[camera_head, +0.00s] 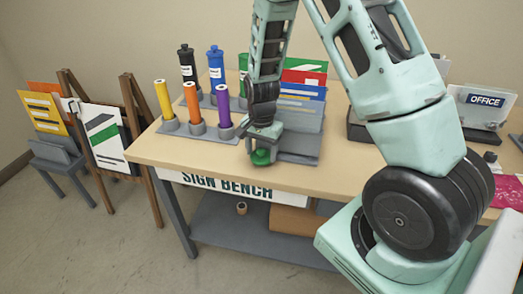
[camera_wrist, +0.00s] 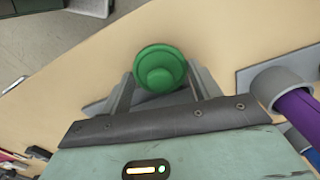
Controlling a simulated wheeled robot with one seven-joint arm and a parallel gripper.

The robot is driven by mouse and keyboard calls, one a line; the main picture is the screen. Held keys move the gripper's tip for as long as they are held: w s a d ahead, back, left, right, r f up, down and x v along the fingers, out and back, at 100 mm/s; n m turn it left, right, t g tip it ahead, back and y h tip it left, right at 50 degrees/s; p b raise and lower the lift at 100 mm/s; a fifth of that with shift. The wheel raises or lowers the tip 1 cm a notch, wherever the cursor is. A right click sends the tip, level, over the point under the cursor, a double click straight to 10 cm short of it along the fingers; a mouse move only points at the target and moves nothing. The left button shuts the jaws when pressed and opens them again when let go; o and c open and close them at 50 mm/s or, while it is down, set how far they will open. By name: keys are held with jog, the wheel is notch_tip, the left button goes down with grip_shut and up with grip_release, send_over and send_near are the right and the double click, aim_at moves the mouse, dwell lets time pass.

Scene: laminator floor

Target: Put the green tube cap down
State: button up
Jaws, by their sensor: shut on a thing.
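The green tube cap (camera_wrist: 160,68) is round with a raised knob, and it sits between the two fingers of my gripper (camera_wrist: 158,85) in the wrist view. My gripper is shut on it. In the head view, my gripper (camera_head: 262,144) points down near the front edge of the bench (camera_head: 170,150), with the green cap (camera_head: 261,157) at its fingertips. I cannot tell whether the cap touches the bench top. A green tube at the back is mostly hidden behind my arm.
Yellow (camera_head: 164,100), orange (camera_head: 192,103) and purple (camera_head: 224,106) tubes stand in grey holders left of my gripper. Black (camera_head: 188,68) and blue (camera_head: 216,68) capped tubes stand behind. A grey rack with coloured sheets (camera_head: 300,95) is to the right. The bench's front left is clear.

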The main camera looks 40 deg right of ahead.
aim_at(261, 151)
jog(key=shift+s+f, duration=0.2)
jog(key=shift+f, duration=0.2)
jog(key=o, duration=0.9)
jog(key=shift+s+a+f, duration=0.1)
jog(key=shift+o, duration=0.2)
jog(key=shift+r, duration=0.45)
notch_tip(261, 151, up, 11)
jog(key=s+a+r+n, duration=0.2)
jog(key=a+n, duration=0.1)
jog(key=a, duration=0.3)
jog(key=s+a+r+n, duration=0.2)
jog(key=s+a+n, duration=0.1)
jog(key=a, duration=0.3)
jog(key=s+a+r+n, duration=0.1)
jog(key=s+a+n, duration=0.5)
jog(key=s, duration=0.3)
jog(key=s+a+r+n, duration=0.1)
jog(key=s+a+n, duration=0.5)
jog(key=s+n, duration=0.2)
jog(key=shift+s+y+b, duration=0.3)
jog(key=shift+s, duration=0.55)
